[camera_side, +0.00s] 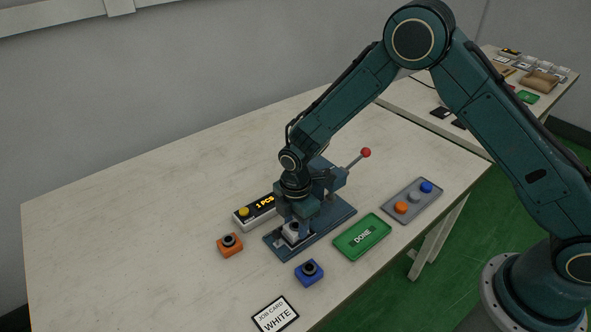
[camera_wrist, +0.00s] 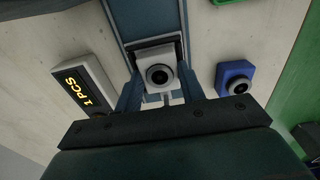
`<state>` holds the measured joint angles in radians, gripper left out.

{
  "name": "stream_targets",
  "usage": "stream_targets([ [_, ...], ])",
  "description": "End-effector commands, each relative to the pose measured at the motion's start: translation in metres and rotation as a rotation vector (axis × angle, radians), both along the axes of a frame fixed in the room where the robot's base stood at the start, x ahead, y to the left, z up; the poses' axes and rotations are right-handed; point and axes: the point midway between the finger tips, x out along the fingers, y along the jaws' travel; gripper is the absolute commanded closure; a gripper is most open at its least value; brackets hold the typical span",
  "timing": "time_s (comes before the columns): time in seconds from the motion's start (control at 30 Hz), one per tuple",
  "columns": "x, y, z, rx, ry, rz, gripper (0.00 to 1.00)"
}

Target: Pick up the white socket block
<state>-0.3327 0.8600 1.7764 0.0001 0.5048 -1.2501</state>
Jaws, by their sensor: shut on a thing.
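The white socket block (camera_wrist: 156,58) has a round dark socket and sits on the blue-grey press fixture (camera_wrist: 150,14). In the wrist view my gripper's (camera_wrist: 159,90) two fingers stand on either side of the block and are shut on it. In the side view the block (camera_side: 292,231) is partly hidden by my gripper (camera_side: 296,228), which is low over the front part of the fixture (camera_side: 341,212). I cannot tell whether the block is lifted off the fixture.
An orange block (camera_side: 230,245) and a blue block (camera_side: 309,272) stand to either side. A counter display (camera_side: 256,211) reads "1 PCS". A green DONE tray (camera_side: 362,237), a grey tray (camera_side: 427,208), a red-knobbed lever (camera_side: 365,153) and a WHITE job card (camera_side: 275,314) are nearby. The table's left is clear.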

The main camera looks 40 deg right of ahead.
Motion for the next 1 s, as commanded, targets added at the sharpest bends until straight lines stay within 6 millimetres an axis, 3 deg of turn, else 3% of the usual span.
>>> stream_targets([
  [0.3, 0.0, 0.0, 0.005, 0.0, 0.0, 0.0, 0.88],
  [0.53, 0.001, 0.0, 0.024, 0.001, -0.002, 0.0, 0.88],
  [0.77, 0.001, 0.0, 0.062, 0.002, -0.005, 0.0, 0.88],
  [1.0, 0.001, 0.0, 0.116, 0.002, -0.006, 0.0, 0.88],
])
